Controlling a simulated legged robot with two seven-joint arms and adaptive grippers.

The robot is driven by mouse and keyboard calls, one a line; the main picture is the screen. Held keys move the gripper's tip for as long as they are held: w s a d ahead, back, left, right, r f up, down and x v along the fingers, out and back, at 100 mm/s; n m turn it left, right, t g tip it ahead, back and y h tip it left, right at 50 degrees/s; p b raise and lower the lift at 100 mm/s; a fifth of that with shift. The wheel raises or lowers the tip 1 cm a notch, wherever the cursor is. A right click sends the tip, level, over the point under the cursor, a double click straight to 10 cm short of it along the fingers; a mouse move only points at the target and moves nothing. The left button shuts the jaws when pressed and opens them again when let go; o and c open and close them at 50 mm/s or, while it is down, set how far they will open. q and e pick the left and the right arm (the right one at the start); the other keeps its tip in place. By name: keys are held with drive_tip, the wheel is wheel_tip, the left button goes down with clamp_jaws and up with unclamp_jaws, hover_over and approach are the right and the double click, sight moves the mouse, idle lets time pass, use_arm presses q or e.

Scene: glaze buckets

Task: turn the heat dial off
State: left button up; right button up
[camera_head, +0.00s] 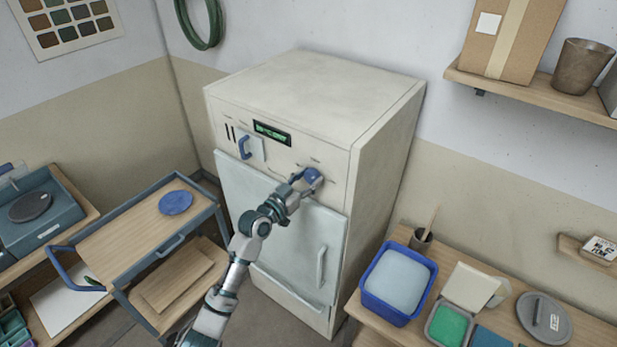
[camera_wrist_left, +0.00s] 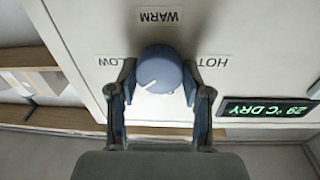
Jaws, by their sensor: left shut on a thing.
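The heat dial (camera_head: 313,176) is a round blue knob on the upper front of the cream cabinet (camera_head: 318,72). My left gripper (camera_head: 303,183) is shut on it, with its arm reaching up from below. In the left wrist view, the two fingers (camera_wrist_left: 160,100) sit on either side of the dial (camera_wrist_left: 160,66). The dial's white pointer line points to the lower left there, below the LOW label (camera_wrist_left: 107,61). The WARM label (camera_wrist_left: 161,15) is above the dial and the HOT label (camera_wrist_left: 214,62) to its right. My right gripper is not in view.
A lit display (camera_wrist_left: 268,107) reads 29 °C DRY. A blue-handled latch (camera_head: 245,147) sits left of the dial. The cabinet door (camera_head: 290,225) appears closed. A wooden-topped cart (camera_head: 135,230) stands left; a table with a blue tub (camera_head: 367,292) stands right.

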use_arm(q)
drive_tip(key=n+p, duration=0.2)
drive_tip(key=n, duration=0.3)
drive_tip(key=shift+f+t, duration=0.1)
drive_tip(key=shift+t, duration=0.2)
drive_tip(key=shift+f+n+y+p, duration=0.15)
drive_tip(key=shift+n+y+p, duration=0.35)
drive_tip(key=shift+n+p, duration=1.65)
drive_tip(key=shift+n+b, duration=0.7)
drive_tip(key=shift+n, duration=0.05)
drive_tip(key=shift+f, duration=0.1)
drive_tip(key=o, duration=0.9)
drive_tip(key=shift+o, duration=1.3)
drive_tip(key=shift+w+t, duration=0.1)
drive_tip(key=shift+t, duration=0.2)
